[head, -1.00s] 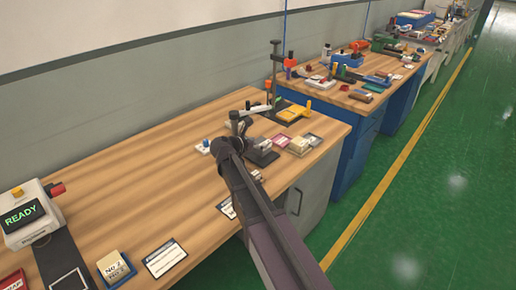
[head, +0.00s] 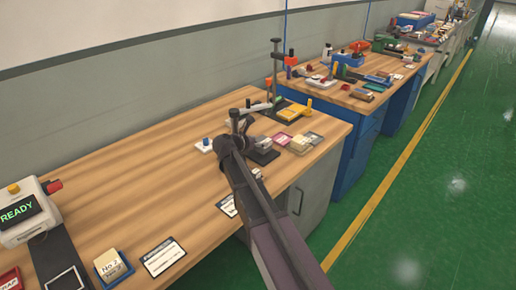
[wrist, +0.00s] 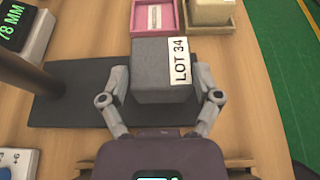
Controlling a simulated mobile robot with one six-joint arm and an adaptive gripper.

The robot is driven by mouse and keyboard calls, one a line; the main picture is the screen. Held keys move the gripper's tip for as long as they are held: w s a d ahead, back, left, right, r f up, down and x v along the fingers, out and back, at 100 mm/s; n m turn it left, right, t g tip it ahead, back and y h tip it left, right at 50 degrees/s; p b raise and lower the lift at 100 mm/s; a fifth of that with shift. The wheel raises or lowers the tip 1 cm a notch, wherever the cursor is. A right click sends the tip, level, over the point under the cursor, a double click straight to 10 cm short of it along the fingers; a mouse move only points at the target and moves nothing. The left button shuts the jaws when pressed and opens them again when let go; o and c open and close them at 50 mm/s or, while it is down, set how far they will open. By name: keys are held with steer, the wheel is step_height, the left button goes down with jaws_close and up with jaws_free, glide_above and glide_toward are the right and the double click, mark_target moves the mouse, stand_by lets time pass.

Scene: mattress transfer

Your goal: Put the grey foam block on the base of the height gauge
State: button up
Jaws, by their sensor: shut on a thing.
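The grey foam block (wrist: 152,78) with a white "LOT 34" label is between the two fingers of my gripper (wrist: 162,80) in the wrist view. My gripper is shut on its left and right sides. The height gauge's flat dark base (wrist: 75,108) lies under and around the block, with its dark column (wrist: 28,76) rising at the left. I cannot tell whether the block touches the base or hangs just above it. In the head view the base (head: 266,158) shows beyond my arm, which hides part of it.
A display (wrist: 20,25) reading "78 MM" stands at the upper left in the wrist view. A pink tray (wrist: 175,28) and a tan tray (wrist: 228,23) holding a pale block lie beyond the base. A clamp stand (head: 275,70) rises behind.

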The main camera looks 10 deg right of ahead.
steer(key=shift+f+b, duration=0.55)
steer(key=shift+f, duration=0.35)
steer(key=shift+f, duration=0.15)
steer(key=o, duration=0.8)
steer(key=shift+r, duration=0.2)
steer(key=shift+s+a+r+p, duration=0.3)
steer(key=shift+s+a+p, duration=0.05)
steer(key=shift+a+p, duration=0.1)
steer(key=p+v, duration=0.3)
steer(key=v, duration=0.7)
steer(key=shift+s+a+r+p, duration=0.2)
steer(key=shift+a+p, duration=0.1)
steer(key=shift+p, duration=0.1)
